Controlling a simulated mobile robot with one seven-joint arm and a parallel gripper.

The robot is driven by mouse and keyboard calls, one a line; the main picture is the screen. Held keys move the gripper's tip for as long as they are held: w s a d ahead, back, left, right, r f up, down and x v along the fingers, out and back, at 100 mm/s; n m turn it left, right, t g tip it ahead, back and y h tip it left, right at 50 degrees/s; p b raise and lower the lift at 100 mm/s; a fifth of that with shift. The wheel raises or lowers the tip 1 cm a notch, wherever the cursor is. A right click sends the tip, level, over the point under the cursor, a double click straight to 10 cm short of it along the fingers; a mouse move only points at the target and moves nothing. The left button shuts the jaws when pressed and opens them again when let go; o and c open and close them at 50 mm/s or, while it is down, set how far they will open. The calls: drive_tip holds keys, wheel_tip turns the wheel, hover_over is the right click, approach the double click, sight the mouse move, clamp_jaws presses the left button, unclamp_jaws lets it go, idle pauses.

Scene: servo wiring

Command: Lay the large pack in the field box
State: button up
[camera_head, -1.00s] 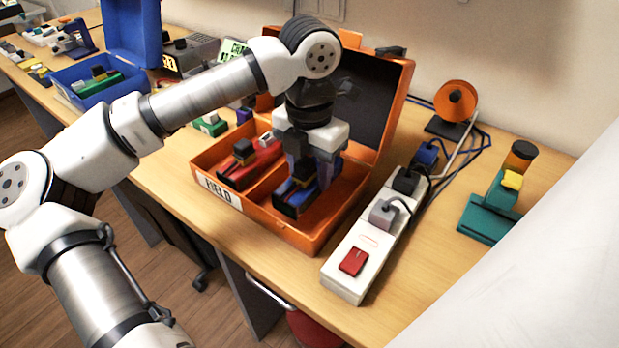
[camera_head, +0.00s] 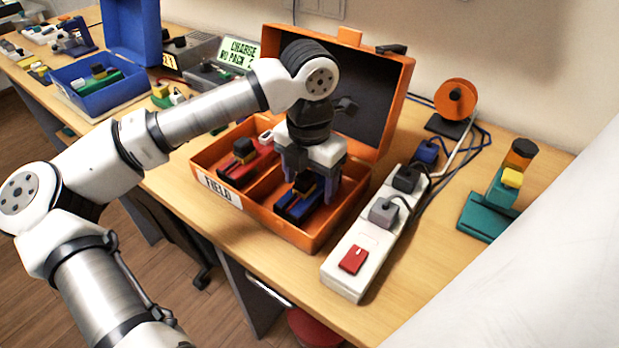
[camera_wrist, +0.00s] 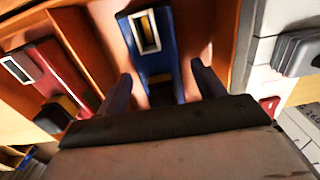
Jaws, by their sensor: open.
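The orange field box (camera_head: 318,238) stands open on the bench, its lid raised at the back and "FIELD" on its front label. A blue pack (camera_head: 296,204) with a black and tan top lies in the right compartment. It also shows in the wrist view (camera_wrist: 156,45) between the fingers. A red pack (camera_head: 245,165) lies in the left compartment and also shows in the wrist view (camera_wrist: 52,72). My gripper (camera_head: 308,188) is over the right compartment, pointing down. Its fingers are open on either side of the blue pack, with gaps showing in the wrist view (camera_wrist: 163,85).
A white power strip (camera_head: 345,268) with plugs and a red switch lies right of the box. A teal stand (camera_head: 487,217) and an orange cable reel (camera_head: 456,101) are farther right. A blue box (camera_head: 105,97) with packs stands at the left.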

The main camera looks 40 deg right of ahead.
drive_tip(key=shift+r, duration=0.1)
wheel_tip(320, 180, up, 12)
drive_tip(key=shift+r+b, duration=0.1)
drive_tip(key=shift+b, duration=0.2)
